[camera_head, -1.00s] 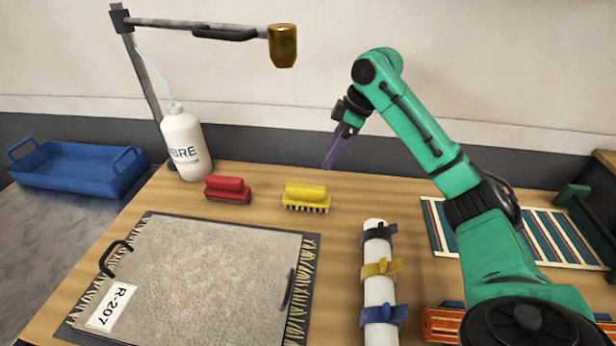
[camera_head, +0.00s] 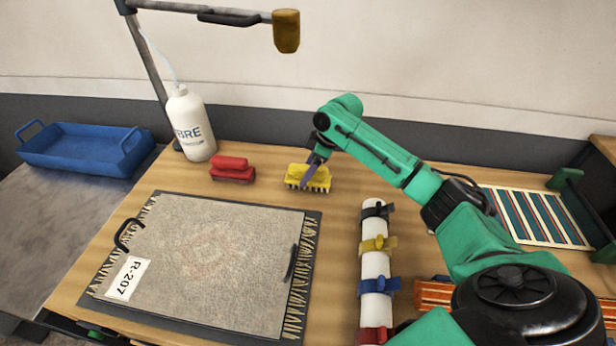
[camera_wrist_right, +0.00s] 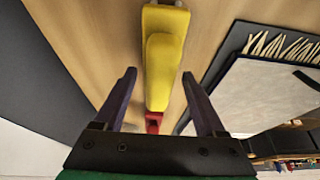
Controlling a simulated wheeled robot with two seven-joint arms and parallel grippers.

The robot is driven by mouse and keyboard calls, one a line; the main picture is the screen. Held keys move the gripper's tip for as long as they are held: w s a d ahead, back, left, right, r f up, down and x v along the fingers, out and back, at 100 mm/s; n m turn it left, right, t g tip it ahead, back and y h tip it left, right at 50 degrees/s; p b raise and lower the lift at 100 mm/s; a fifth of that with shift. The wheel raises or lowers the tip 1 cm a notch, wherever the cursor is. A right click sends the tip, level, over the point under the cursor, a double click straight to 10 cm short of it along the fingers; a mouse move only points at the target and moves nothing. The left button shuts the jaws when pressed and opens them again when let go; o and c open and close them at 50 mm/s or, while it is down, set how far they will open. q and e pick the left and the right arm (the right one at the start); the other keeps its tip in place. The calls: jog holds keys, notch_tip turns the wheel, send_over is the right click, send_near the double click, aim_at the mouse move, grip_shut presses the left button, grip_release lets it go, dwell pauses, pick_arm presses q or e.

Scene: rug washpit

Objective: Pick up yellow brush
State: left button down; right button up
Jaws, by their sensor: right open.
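The yellow brush (camera_head: 320,178) stands bristles down on the wooden table, right of the red brush (camera_head: 232,169). My right gripper (camera_head: 308,174) is at the yellow brush, and its purple fingers cover part of it in the head view. In the right wrist view, the yellow brush (camera_wrist_right: 164,65) lies lengthwise ahead of and between the open fingers of the right gripper (camera_wrist_right: 158,85), with a gap on each side. The red brush (camera_wrist_right: 154,121) shows past it between the fingers. My left gripper is not in view.
A white bottle (camera_head: 190,125) stands behind the red brush. A white roll with coloured straps (camera_head: 374,265) lies in front right. A blue tray (camera_head: 85,150) is far left.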

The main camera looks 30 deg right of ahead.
jog(key=shift+f+p, duration=0.25)
jog(key=shift+p, duration=0.05)
dwell(0.5)
grip_shut()
